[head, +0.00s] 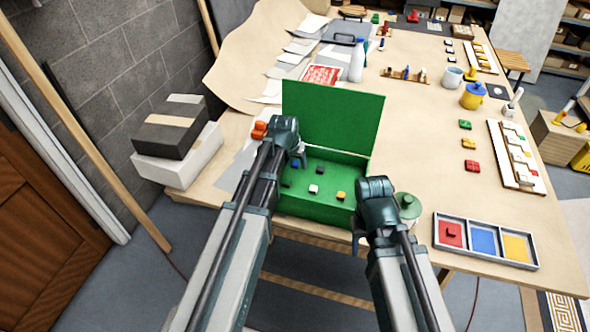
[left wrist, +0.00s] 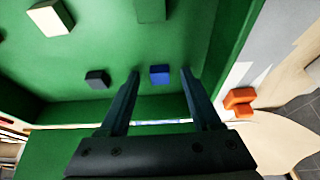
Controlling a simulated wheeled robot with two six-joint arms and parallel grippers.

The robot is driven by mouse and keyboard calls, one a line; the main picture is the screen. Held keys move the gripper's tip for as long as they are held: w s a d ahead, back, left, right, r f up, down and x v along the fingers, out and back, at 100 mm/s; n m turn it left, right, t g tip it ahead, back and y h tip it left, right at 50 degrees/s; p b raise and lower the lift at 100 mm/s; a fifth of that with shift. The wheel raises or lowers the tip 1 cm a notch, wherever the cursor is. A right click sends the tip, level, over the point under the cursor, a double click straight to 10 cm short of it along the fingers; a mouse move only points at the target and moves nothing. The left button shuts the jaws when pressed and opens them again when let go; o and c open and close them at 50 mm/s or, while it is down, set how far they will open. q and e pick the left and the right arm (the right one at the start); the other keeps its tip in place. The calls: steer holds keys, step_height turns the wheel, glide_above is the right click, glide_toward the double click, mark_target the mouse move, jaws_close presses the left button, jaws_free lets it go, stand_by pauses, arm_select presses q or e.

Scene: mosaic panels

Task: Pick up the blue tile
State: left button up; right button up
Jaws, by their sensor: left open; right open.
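The blue tile (left wrist: 159,74) lies on the floor of the open green box (head: 325,219). In the left wrist view it sits between the fingertips of my left gripper (left wrist: 160,86), with gaps on both sides. In the head view the blue tile (head: 295,164) is partly hidden by my left gripper (head: 299,157), which is open over the box's left side. My right gripper (head: 358,238) is open and empty at the box's front right corner.
A black tile (left wrist: 97,79), a white tile (left wrist: 50,18) and a green tile (left wrist: 150,10) lie near the blue one; a yellow tile (head: 341,196) is farther right. The raised lid (head: 330,115) stands behind. Orange pieces (head: 259,130) lie left of the box. A tricolour tray (head: 485,241) is right.

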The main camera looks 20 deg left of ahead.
arm_select(q)
jaws_close()
stand_by(0.3)
steer(key=shift+r, duration=0.1)
steer(key=shift+r+p, duration=0.75)
steer(key=shift+p, duration=0.15)
steer(key=shift+s+d+r+p, duration=0.15)
steer(key=shift+s+r+p, duration=0.05)
steer(key=shift+r+p, duration=0.4)
steer(key=shift+s+d+r+p, duration=0.15)
steer(key=shift+s+r+p, duration=0.05)
steer(key=shift+r+p, duration=0.35)
steer(key=s+d, duration=0.6)
steer(key=s, duration=0.1)
steer(key=s+d+r+p, duration=0.1)
steer(key=s+d, duration=0.2)
steer(key=d, duration=0.1)
steer(key=shift+s, duration=0.3)
steer(key=shift+s+d, duration=0.15)
steer(key=shift+d, duration=0.1)
